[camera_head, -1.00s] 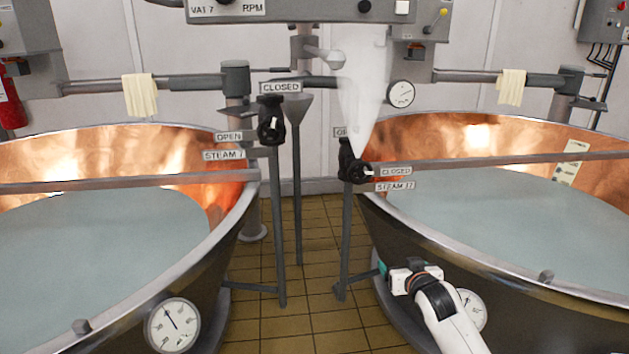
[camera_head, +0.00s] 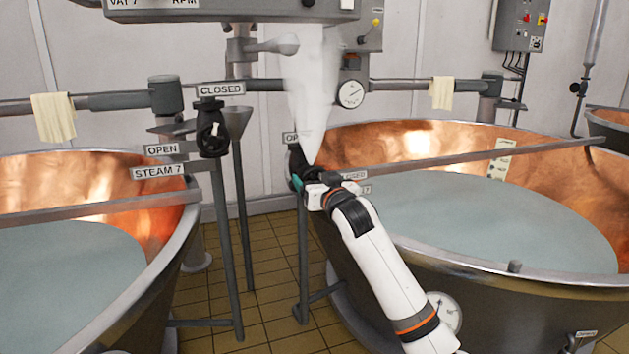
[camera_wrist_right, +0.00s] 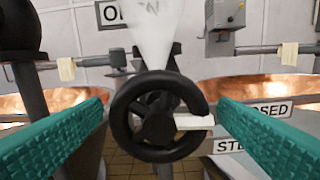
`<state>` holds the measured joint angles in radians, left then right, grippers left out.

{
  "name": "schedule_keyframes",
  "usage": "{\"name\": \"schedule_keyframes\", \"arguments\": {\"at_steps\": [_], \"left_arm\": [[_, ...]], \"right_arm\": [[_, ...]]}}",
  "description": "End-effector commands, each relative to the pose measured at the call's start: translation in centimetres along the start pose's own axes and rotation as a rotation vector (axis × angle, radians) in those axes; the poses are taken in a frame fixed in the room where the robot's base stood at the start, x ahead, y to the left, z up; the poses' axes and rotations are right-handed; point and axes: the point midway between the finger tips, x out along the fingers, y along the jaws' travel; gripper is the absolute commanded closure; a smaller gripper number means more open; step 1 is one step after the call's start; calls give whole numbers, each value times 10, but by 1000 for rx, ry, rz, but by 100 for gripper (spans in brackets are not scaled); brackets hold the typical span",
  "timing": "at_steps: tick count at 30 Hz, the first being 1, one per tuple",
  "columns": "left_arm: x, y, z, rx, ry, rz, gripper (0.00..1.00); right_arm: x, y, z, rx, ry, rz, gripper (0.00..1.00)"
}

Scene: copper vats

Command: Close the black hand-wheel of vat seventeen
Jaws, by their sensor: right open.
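The black hand-wheel of vat seventeen (camera_head: 296,160) sits on its post at the left rim of the right copper vat (camera_head: 480,266), partly hidden behind my right gripper. In the right wrist view the wheel (camera_wrist_right: 135,126) is face-on, with a white marker (camera_wrist_right: 195,122) pointing right, toward the CLOSED label (camera_wrist_right: 264,110). My right gripper (camera_head: 299,185) is open, and its teal fingers appear on either side of the wheel in the wrist view (camera_wrist_right: 162,115). The wheel looks just beyond the fingertips; I cannot tell any contact. My left gripper is out of view.
A white steam plume (camera_head: 313,90) rises from the wheel. The similar steam 7 wheel (camera_head: 211,130) stands to the left, beside the left vat (camera_head: 160,270). A grey bar (camera_head: 470,155) crosses the right vat. Tiled floor (camera_head: 260,262) shows between the vats.

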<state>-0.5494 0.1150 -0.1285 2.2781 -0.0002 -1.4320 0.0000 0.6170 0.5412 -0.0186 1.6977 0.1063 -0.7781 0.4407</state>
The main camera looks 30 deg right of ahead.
Motion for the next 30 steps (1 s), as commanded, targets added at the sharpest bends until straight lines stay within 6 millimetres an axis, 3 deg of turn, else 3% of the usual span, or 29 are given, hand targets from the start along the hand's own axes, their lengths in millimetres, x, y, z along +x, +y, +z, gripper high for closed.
{"name": "schedule_keyframes", "arguments": {"at_steps": [6,14,23,27,30], "left_arm": [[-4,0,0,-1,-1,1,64],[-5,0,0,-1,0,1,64],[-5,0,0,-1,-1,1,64],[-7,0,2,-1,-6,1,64],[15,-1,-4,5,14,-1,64]], "right_arm": [[16,0,0,-1,0,1,18],[17,0,0,-1,0,1,18],[17,0,0,-1,0,1,62],[17,1,0,13,1,1,62],[17,1,1,52,2,2,62]]}}
